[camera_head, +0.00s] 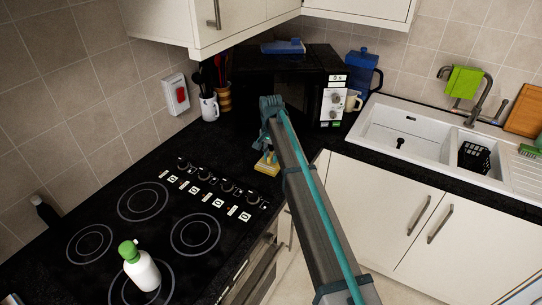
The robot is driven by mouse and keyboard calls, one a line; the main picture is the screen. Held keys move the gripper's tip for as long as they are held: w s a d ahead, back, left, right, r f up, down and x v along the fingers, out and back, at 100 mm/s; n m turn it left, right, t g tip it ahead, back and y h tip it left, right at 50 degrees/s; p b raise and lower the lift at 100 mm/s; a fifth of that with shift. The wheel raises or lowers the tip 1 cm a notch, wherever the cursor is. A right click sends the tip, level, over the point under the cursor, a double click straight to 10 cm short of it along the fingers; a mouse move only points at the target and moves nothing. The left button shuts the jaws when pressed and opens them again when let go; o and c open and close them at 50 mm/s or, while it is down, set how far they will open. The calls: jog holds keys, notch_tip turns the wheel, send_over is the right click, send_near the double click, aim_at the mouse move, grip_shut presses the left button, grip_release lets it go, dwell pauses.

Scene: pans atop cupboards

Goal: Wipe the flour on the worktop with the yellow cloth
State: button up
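The yellow cloth (266,168) shows as a small patch on the black worktop, right of the hob knobs and in front of the microwave. My gripper (267,155) points down at it from above, with its fingertips at the cloth. The fingers are too small to tell whether they are open or shut on it. I cannot make out any flour on the worktop; my arm and gripper hide part of the surface there.
A white bottle with a green cap (141,270) stands on the hob (100,215). The black microwave (290,95), a mug of utensils (209,106) and a blue jug (362,75) stand behind. The sink (400,125) is at right, with a green cloth (464,82) over its tap.

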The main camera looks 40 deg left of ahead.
jog(key=shift+c, duration=0.3)
grip_shut()
jog(key=shift+w, duration=0.1)
jog(key=shift+w+a, duration=0.25)
jog(key=shift+w, duration=1.2)
jog(key=shift+w+a, duration=0.2)
jog(key=shift+w, duration=1.3)
jog(key=shift+w+a, duration=0.25)
jog(key=shift+w, duration=1.2)
jog(key=shift+s+d+f, duration=0.1)
jog(key=shift+s+d, duration=0.05)
jog(key=shift+s, duration=0.8)
jog(key=shift+s+d, duration=0.2)
jog(key=shift+s, duration=0.75)
jog(key=shift+s+d+f, duration=0.1)
jog(key=shift+s+d, duration=0.05)
jog(key=shift+s, duration=0.8)
jog(key=shift+s+d+r, duration=0.15)
jog(key=shift+s, duration=1.6)
